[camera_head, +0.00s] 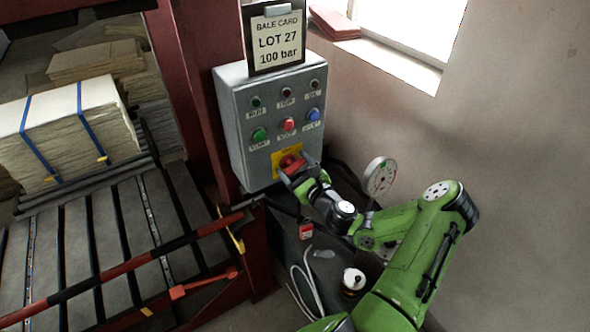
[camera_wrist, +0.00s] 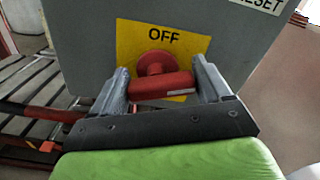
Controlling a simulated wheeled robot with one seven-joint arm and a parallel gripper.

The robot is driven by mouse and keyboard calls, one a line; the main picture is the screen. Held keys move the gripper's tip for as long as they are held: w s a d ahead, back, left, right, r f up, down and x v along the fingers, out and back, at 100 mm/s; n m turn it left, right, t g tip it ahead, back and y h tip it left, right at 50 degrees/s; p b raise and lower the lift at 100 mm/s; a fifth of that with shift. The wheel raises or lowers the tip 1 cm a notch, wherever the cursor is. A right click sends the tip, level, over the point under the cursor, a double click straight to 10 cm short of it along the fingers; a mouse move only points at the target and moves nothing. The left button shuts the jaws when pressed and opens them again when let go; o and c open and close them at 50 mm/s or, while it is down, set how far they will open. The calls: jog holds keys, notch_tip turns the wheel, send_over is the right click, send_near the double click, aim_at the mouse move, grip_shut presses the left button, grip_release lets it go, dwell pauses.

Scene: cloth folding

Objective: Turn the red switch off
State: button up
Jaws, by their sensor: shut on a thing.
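The red switch (camera_wrist: 160,80) sits on a yellow plate (camera_wrist: 187,48) marked OFF, low on the grey control box. In the wrist view its handle lies crosswise between my fingers, with its round hub behind it. My gripper (camera_wrist: 163,88) is shut on the handle, one finger at each end. In the head view the switch (camera_head: 292,164) is partly hidden by my gripper (camera_head: 290,172), which reaches it from the lower right.
The grey control box (camera_head: 236,130) carries several buttons and lamps above the switch. A round gauge (camera_head: 380,176) stands right of my wrist. A red and black bar (camera_head: 130,264) crosses the slatted bed at left, near a strapped bale (camera_head: 105,122).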

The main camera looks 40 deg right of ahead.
jog(key=n+b, duration=0.1)
jog(key=n, duration=0.1)
jog(key=n+b, duration=0.1)
jog(key=shift+a+f+n+b, duration=0.15)
jog(key=shift+n+b, duration=0.15)
jog(key=shift+n, duration=0.1)
jog(key=n+b, duration=0.3)
jog(key=shift+n, duration=0.3)
jog(key=n+b, duration=0.4)
jog(key=shift+a+f+b, duration=0.1)
jog(key=shift+a+b, duration=0.05)
jog(key=shift+b, duration=0.2)
jog(key=shift+n+b, duration=0.95)
jog(key=shift+n, duration=0.35)
jog(key=o, duration=1)
jog(key=shift+c, duration=0.2)
jog(key=s+a+b, duration=0.1)
jog(key=s+b, duration=0.9)
jog(key=s, duration=0.5)
jog(key=shift+s+b, duration=0.3)
jog(key=shift+s, duration=0.1)
